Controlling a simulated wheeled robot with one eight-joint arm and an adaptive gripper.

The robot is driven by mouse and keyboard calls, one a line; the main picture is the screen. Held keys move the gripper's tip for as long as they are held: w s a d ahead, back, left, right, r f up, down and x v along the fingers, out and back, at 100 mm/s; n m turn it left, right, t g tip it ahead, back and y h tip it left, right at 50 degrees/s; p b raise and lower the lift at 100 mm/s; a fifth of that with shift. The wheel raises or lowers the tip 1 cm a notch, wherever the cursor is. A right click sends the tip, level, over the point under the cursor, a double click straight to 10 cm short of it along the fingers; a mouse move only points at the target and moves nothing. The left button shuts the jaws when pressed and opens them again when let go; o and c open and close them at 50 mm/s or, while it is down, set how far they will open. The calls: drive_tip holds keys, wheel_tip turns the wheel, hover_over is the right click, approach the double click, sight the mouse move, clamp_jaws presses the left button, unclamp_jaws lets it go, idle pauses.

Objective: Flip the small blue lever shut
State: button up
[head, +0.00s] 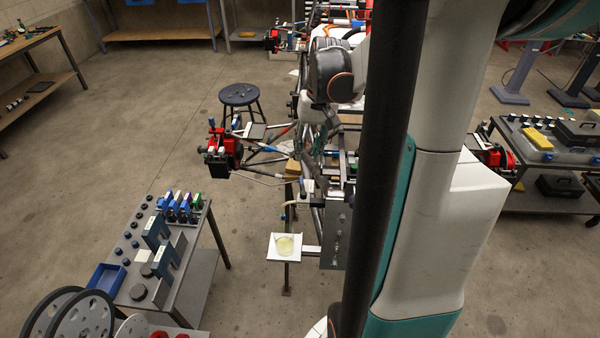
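The tube chassis (262,176) runs through the middle of the head view, with a red corner unit (228,148) at its near left. A small light-blue part (281,149) shows on the chassis by the tubes; it may be the blue lever, but it is too small to tell its position. My gripper (312,146) hangs from my wrist over the chassis, just right of this blue part. Its fingers blend into the tubes, so I cannot tell whether it is open or touches anything.
A white plate (272,253) with a beaker (285,243) stands beside a grey panel (337,232). A tool cart (196,270) is at lower left. A stool (239,95) stands behind the chassis. My arm hides the area right of the chassis.

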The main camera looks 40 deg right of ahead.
sight(301, 178)
drive_tip(key=f, duration=0.3)
drive_tip(key=f+b, duration=0.1)
drive_tip(key=f, duration=0.2)
drive_tip(key=w+a+f+b, duration=0.1)
drive_tip(key=f, duration=0.2)
drive_tip(key=shift+a, duration=0.1)
clamp_jaws()
